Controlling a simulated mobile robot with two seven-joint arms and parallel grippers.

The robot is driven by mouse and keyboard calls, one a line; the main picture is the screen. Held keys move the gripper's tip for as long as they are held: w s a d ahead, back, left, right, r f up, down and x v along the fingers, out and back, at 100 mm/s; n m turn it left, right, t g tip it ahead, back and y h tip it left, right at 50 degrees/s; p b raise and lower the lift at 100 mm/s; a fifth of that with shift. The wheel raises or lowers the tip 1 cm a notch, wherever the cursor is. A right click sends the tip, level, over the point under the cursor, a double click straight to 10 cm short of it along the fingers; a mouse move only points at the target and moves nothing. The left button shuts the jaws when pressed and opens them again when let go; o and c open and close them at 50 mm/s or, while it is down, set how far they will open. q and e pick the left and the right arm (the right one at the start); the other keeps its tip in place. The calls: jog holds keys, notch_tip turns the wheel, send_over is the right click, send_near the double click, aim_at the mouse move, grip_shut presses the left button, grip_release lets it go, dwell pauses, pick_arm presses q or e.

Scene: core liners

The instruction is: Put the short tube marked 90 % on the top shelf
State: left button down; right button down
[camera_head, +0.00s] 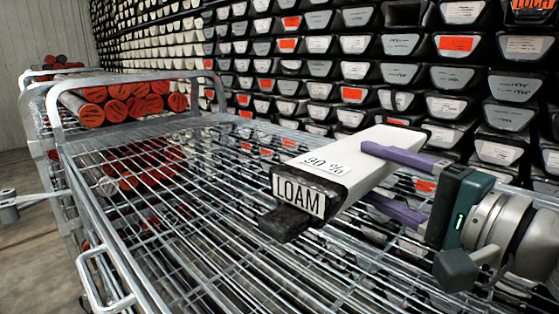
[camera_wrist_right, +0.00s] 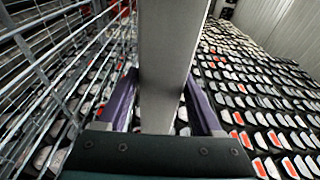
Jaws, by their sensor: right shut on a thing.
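The short tube (camera_head: 345,163) is a pale box-like length with black ends. Its top label reads "90 %" and its near end label reads "LOAM". My right gripper (camera_head: 372,175) is shut on it, with one purple finger along each side. The tube lies roughly level over the right part of the wire top shelf (camera_head: 200,232); I cannot tell whether it touches the wires. In the right wrist view the tube (camera_wrist_right: 166,65) runs lengthwise between the two fingers (camera_wrist_right: 160,100). My left gripper is not in view.
The wire rack has raised metal end rails (camera_head: 130,76) and a side handle (camera_head: 95,280). Red-ended round tubes (camera_head: 130,100) lie at its far left, and more show below the wires. A wall of stacked labelled boxes (camera_head: 400,73) stands behind. Much of the shelf's middle is bare.

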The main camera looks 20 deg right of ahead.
aim_at(369, 237)
jog(key=shift+f+b, duration=1)
jog(key=shift+f, duration=0.9)
jog(key=shift+f+b, duration=0.35)
jog(key=shift+b, duration=0.05)
jog(key=shift+f+b, duration=0.25)
jog(key=shift+b, duration=0.05)
jog(key=shift+c, duration=1.6)
grip_release()
jog(key=shift+f, duration=0.25)
